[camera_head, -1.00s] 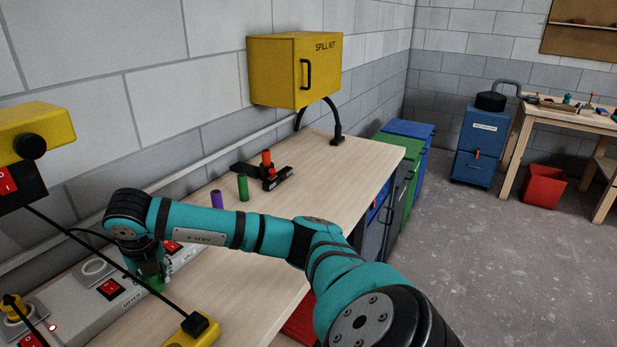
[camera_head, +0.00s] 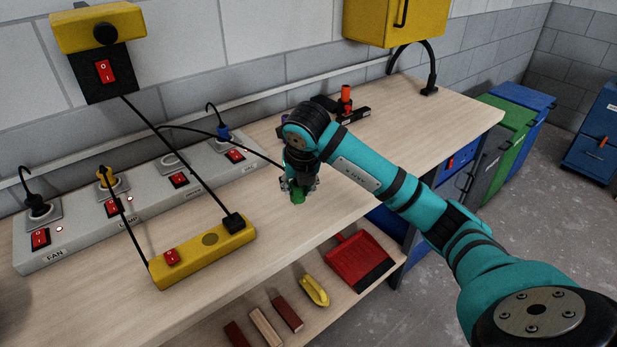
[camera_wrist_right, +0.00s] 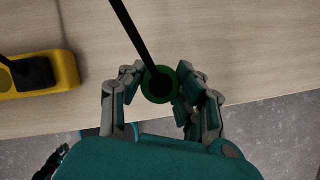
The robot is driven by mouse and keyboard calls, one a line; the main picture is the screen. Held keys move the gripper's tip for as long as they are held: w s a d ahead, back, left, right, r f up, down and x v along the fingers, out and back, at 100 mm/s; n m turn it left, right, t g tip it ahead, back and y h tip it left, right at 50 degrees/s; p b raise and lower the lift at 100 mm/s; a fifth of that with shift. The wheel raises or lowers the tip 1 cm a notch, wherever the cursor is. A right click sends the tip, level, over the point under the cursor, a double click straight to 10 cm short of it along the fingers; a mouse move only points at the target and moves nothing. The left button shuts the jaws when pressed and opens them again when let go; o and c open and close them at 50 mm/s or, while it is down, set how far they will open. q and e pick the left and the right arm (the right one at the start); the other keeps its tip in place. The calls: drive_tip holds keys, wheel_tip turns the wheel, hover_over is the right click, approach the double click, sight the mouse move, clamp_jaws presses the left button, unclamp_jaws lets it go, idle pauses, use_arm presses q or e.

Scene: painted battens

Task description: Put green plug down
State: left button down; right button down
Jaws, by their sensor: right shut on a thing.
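The green plug (camera_head: 298,197) is held by my right gripper (camera_head: 299,184) at or just above bare bench top, right of the grey socket strip (camera_head: 70,240). I cannot tell whether it touches the wood. In the right wrist view, the round end of the green plug (camera_wrist_right: 158,84) lies between the fingers of the right gripper (camera_wrist_right: 152,88), with a black cable running up from it. The strip holds a black, a yellow and a blue plug; its third socket (camera_head: 173,163) is empty. My left gripper is not in view.
A yellow power block (camera_head: 205,253) lies left of the gripper, with cables crossing the bench. A black stand with an orange-red peg (camera_head: 346,95) is behind the arm. The bench's front edge (camera_head: 330,222) is close. A red dustpan (camera_head: 358,262) lies below. Bare wood surrounds the plug.

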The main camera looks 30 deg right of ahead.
drive_tip(key=w+d, duration=0.1)
drive_tip(key=d, duration=0.1)
drive_tip(key=w+d+p, duration=0.1)
drive_tip(key=w+d, duration=0.1)
drive_tip(key=shift+w+d+f, duration=0.15)
drive_tip(key=shift+w+d, duration=0.1)
drive_tip(key=shift+w, duration=0.05)
drive_tip(key=shift+w+d+f, duration=0.2)
drive_tip(key=shift+w+d, duration=0.15)
wheel_tip(320, 180, down, 3)
drive_tip(key=shift+s+r+p, duration=0.1)
drive_tip(key=shift+p, duration=0.65)
drive_tip(key=shift+f, duration=0.3)
drive_tip(key=shift+f, duration=0.1)
drive_tip(key=shift+f+b, duration=0.5)
drive_tip(key=shift+b, duration=0.05)
drive_tip(key=c, duration=0.9)
unclamp_jaws()
drive_tip(key=shift+c, duration=0.2)
